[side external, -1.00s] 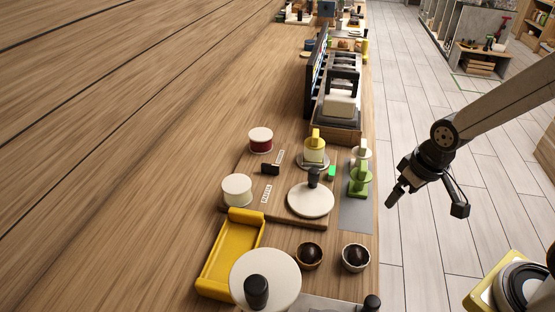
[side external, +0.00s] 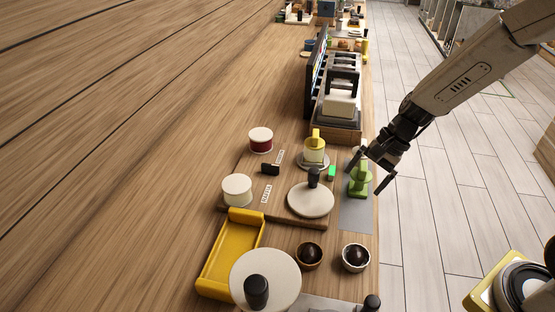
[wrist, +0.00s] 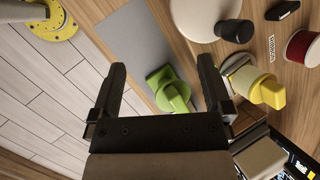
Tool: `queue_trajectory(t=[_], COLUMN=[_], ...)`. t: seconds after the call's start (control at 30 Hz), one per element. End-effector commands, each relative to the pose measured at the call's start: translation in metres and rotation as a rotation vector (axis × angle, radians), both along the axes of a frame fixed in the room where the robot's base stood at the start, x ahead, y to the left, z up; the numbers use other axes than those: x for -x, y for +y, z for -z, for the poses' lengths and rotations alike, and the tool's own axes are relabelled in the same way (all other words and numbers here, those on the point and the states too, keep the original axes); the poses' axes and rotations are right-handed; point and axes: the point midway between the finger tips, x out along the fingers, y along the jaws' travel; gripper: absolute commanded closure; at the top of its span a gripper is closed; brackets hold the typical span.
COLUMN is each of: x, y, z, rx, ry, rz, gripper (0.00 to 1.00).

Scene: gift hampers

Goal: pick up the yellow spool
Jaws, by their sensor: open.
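The yellow spool (side external: 314,152), with a raised yellow tab on top, stands on a small round pale base on the wooden board in the side external view. It also shows in the wrist view (wrist: 267,92), right of my fingers. My gripper (side external: 367,174) is open above the grey mat, to the right of the yellow spool and apart from it. In the wrist view my open gripper (wrist: 162,69) has a green piece (wrist: 171,91) showing between its fingers. I cannot tell whether they touch it. The green piece (side external: 359,181) is partly behind my fingers in the side external view.
A round pale disc with a black knob (side external: 311,203) lies in front of the yellow spool. Red (side external: 261,142) and white (side external: 237,190) round pieces stand left. A dark rack (side external: 337,115) stands behind. A yellow tray (side external: 211,268) and two bowls (side external: 356,258) are nearer.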

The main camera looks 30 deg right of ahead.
Motion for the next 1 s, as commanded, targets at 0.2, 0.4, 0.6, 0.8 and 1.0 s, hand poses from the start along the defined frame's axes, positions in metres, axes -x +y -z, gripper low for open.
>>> queue_trajectory(t=[0.2,0.4,0.6,0.8,1.0], x=[-0.047,-0.095,-0.135,-0.155,-0.158], y=[-0.001,-0.011,-0.030,-0.043,-0.045], z=[-0.001,-0.007,-0.014,-0.019,-0.020], rx=[-0.251,-0.501,-0.729,-0.849,-0.866], ry=[0.080,0.131,0.158,0.165,0.164], rz=[0.316,0.579,0.779,0.868,0.881], gripper=[0.00,0.00,0.00,0.00,0.00])
